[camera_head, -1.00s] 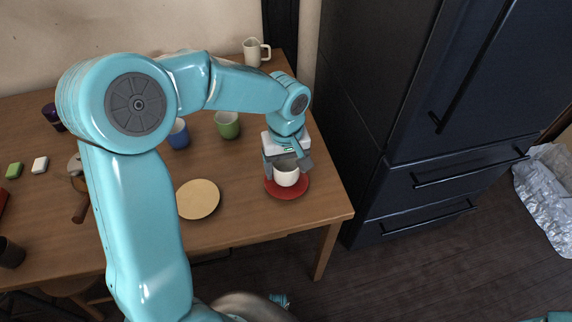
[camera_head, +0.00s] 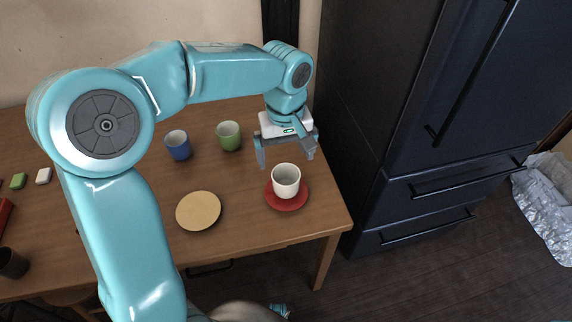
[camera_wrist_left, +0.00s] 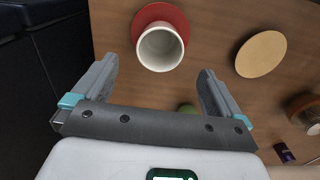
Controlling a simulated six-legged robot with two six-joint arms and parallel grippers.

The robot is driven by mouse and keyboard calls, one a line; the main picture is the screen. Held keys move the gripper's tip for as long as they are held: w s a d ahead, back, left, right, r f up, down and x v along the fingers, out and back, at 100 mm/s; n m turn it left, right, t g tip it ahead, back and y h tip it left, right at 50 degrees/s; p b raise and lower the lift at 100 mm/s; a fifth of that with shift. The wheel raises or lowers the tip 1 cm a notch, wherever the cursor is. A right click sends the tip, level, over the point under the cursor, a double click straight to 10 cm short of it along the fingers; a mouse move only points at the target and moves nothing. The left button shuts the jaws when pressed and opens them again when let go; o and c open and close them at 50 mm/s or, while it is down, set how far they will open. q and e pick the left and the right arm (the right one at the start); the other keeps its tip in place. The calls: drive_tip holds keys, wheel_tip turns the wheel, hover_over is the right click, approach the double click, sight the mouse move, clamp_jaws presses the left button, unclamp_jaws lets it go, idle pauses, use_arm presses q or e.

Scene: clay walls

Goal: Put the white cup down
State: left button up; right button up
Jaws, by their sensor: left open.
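The white cup (camera_head: 286,180) stands upright on the red saucer (camera_head: 288,204) near the right end of the wooden table. My left gripper (camera_head: 287,161) is open and empty, just behind and above the cup, apart from it. In the left wrist view the cup (camera_wrist_left: 160,48) sits on the red saucer (camera_wrist_left: 178,14), beyond the fingertips of the open gripper (camera_wrist_left: 158,75). My right gripper is not in view.
A tan round plate (camera_head: 198,211) lies left of the saucer. A green cup (camera_head: 228,136) and a blue cup (camera_head: 178,145) stand behind it. A dark refrigerator (camera_head: 400,130) stands right of the table. The table's front right is clear.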

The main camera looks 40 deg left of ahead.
use_arm(q)
wheel_tip(320, 180, up, 3)
drive_tip(key=shift+f, duration=0.1)
drive_tip(key=shift+s, duration=0.1)
idle(0.5)
